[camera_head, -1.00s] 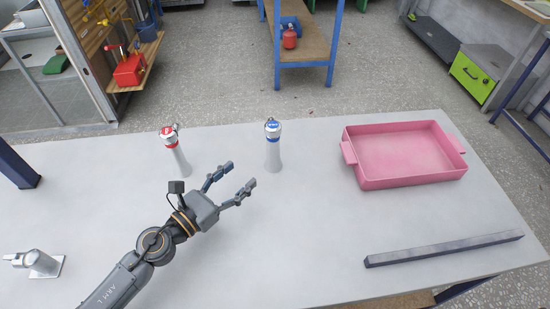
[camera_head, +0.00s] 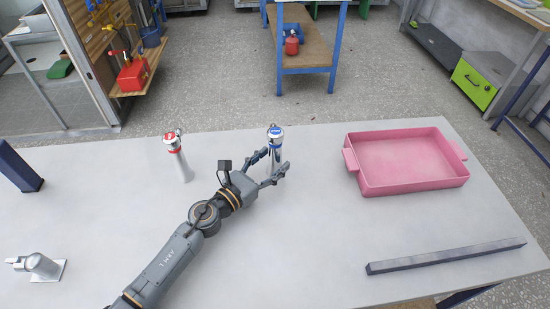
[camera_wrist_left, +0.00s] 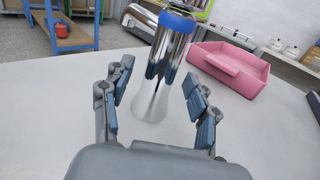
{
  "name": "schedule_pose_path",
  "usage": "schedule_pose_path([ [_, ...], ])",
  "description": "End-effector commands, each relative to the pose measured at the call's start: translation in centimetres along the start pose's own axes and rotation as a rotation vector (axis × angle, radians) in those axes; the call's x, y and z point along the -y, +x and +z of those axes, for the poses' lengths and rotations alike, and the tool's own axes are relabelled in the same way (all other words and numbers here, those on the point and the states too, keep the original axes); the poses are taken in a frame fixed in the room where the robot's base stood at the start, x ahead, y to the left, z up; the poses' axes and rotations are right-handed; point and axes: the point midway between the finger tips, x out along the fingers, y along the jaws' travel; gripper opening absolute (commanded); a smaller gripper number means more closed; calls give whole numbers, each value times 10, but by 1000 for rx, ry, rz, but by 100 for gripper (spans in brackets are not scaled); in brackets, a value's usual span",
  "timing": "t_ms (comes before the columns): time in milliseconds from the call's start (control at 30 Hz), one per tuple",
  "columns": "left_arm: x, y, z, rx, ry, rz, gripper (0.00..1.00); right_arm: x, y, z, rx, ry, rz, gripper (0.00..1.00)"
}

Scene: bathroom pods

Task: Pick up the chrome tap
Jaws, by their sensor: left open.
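A chrome tap with a blue band (camera_head: 274,133) stands upright on the grey worktop. In the left wrist view the shiny chrome tap (camera_wrist_left: 160,85) rises between the fingers, with a gap on each side. My left gripper (camera_head: 272,165) is open, with its fingers either side of the tap's lower body. A similar chrome tap with a red band (camera_head: 177,158) stands upright to the left. A chrome fitting on a square plate (camera_head: 42,266) is at the worktop's lower left. My right gripper is not in view.
A pink tray (camera_head: 410,185), empty, sits on the right of the worktop (camera_head: 310,255). A dark bar (camera_head: 445,256) lies near the front right. The surface between my left arm and the bar is clear.

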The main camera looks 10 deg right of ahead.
Motion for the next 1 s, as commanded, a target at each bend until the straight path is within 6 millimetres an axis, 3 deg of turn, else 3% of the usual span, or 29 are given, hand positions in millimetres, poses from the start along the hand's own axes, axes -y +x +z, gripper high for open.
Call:
schedule_pose_path([
  [167,0,20,1,2,-1,0,59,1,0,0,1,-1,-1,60],
  [433,0,22,0,0,0,0,59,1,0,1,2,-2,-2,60],
  [733,0,22,0,0,0,0,0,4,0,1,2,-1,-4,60],
  [1000,-1,23,3,5,2,0,0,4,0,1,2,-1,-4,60],
])
